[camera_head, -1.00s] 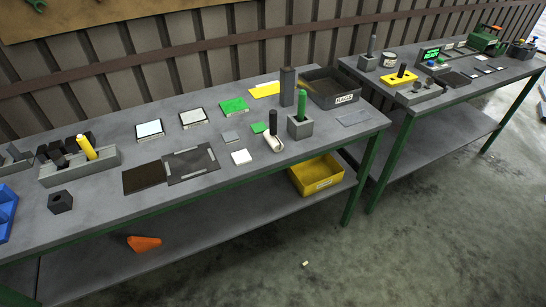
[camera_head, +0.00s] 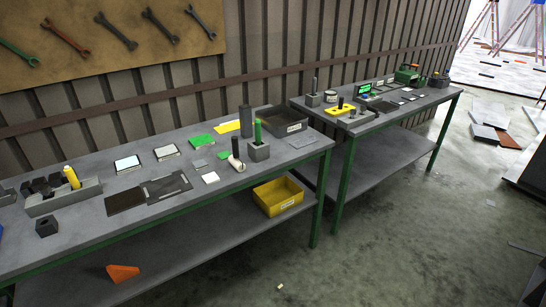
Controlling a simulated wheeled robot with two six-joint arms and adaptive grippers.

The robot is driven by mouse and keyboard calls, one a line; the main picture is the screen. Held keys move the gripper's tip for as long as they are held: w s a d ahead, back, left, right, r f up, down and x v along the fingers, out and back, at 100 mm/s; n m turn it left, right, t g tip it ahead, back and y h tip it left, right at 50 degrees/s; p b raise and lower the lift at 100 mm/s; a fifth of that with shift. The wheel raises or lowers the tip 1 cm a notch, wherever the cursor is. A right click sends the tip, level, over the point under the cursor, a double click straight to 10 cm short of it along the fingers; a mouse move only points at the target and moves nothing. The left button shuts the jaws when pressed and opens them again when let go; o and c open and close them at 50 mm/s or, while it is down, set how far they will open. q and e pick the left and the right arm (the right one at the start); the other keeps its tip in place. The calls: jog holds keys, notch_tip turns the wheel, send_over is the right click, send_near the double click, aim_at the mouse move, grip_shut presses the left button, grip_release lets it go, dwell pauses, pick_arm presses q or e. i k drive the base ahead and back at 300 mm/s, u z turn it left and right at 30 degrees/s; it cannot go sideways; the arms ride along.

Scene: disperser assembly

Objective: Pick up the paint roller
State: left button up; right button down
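What looks like the paint roller (camera_head: 237,164) is a small white cylinder with an upright dark handle. It rests on the right part of the near grey workbench (camera_head: 93,233), just left of a grey block (camera_head: 258,152) that holds an upright green-handled tool (camera_head: 258,131). It is small in the picture, so its exact shape is hard to tell. Neither of my grippers shows in the head view, and nothing is touching the roller.
A tall dark grey post (camera_head: 245,121) and a dark bin (camera_head: 281,120) stand behind the roller. A yellow bin (camera_head: 278,196) sits on the lower shelf. A second bench (camera_head: 385,118) stands right. Open floor (camera_head: 400,240) lies in front.

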aim_at(234, 159)
jog(key=z, duration=0.9)
jog(key=i, duration=1.4)
jog(key=u, duration=0.35)
